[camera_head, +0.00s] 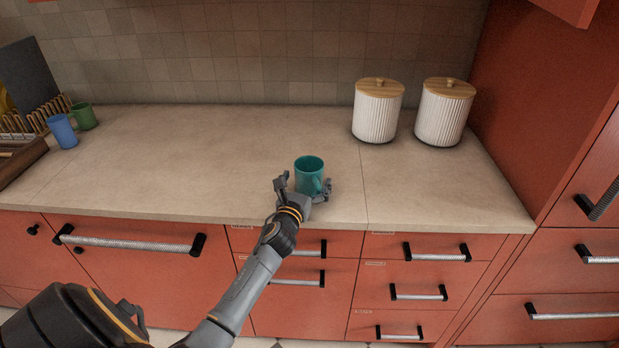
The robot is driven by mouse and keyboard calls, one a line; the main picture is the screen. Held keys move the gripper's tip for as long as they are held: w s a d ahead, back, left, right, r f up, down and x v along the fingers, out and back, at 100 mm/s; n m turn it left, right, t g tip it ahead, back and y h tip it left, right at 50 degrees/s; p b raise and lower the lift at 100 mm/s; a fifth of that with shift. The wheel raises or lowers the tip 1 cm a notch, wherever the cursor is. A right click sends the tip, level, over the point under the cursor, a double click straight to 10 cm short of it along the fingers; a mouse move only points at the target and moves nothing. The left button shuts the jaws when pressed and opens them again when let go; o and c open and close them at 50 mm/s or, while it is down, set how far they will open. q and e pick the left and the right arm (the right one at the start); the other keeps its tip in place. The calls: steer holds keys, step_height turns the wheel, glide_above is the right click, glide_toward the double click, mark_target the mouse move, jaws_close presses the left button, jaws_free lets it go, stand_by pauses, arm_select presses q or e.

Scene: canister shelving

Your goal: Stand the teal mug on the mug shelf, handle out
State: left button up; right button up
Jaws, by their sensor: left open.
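The teal mug (308,171) stands upright on the counter near its front edge. Its handle points toward the front, slightly to the right. My left gripper (304,187) is open at the mug, with one finger at the mug's left and the other at its lower right. I cannot tell whether the fingers touch it. My right gripper is not in view. No mug shelf can be made out in this view.
Two white ribbed canisters with wooden lids (377,112) (443,113) stand at the back right. A blue cup (62,131), a green mug (83,116) and a wooden rack (36,118) are at the left. The counter (200,150) between is clear.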

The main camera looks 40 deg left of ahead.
arm_select(q)
steer(key=c, duration=1.8)
steer(key=shift+o, duration=0.2)
steer(key=shift+r, duration=0.1)
